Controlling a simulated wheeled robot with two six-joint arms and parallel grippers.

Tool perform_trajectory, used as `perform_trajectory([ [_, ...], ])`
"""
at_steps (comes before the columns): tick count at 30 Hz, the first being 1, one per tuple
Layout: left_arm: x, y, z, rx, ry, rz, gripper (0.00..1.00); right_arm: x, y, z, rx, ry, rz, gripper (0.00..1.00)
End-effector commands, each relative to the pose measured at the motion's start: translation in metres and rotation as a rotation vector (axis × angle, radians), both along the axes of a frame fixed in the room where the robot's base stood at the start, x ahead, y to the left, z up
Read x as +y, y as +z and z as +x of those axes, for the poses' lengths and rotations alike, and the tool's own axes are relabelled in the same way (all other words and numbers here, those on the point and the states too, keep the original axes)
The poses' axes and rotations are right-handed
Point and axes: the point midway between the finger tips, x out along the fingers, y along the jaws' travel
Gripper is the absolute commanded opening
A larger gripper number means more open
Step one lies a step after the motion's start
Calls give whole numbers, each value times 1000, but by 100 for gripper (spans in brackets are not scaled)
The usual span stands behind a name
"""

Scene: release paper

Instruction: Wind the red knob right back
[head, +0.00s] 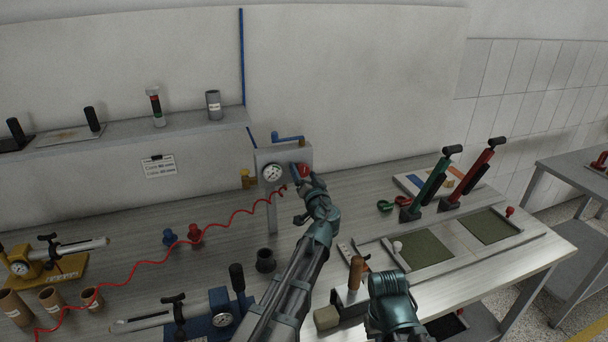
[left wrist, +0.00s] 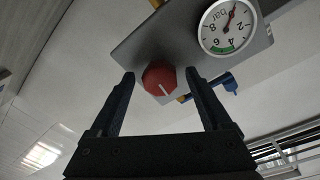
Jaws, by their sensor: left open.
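In the head view the knob (head: 304,170) is partly hidden by my left gripper (head: 303,190). My left gripper is open, with its fingers (left wrist: 158,90) on either side of the knob in the left wrist view. I cannot tell whether they touch it.
A red coiled hose (head: 215,234) runs from the box across the bench. Red (head: 195,234) and blue (head: 169,237) small knobs and a dark cup (head: 265,260) stand to the left. Green and red lever tools (head: 470,176) stand to the right. A shelf (head: 130,132) is on the wall.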

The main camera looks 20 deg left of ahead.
Motion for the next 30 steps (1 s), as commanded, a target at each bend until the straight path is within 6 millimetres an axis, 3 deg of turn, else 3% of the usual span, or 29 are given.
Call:
perform_trajectory([
  [5,-5,0,-11,0,0,0,82,0,0,0,0,0,0,0],
  [21,-58,-2,-103,0,-2,0,82,0,-2,0,0,0,0,0],
  [30,-69,-2,-120,0,-1,0,82,0,-2,0,0,0,0,0],
])
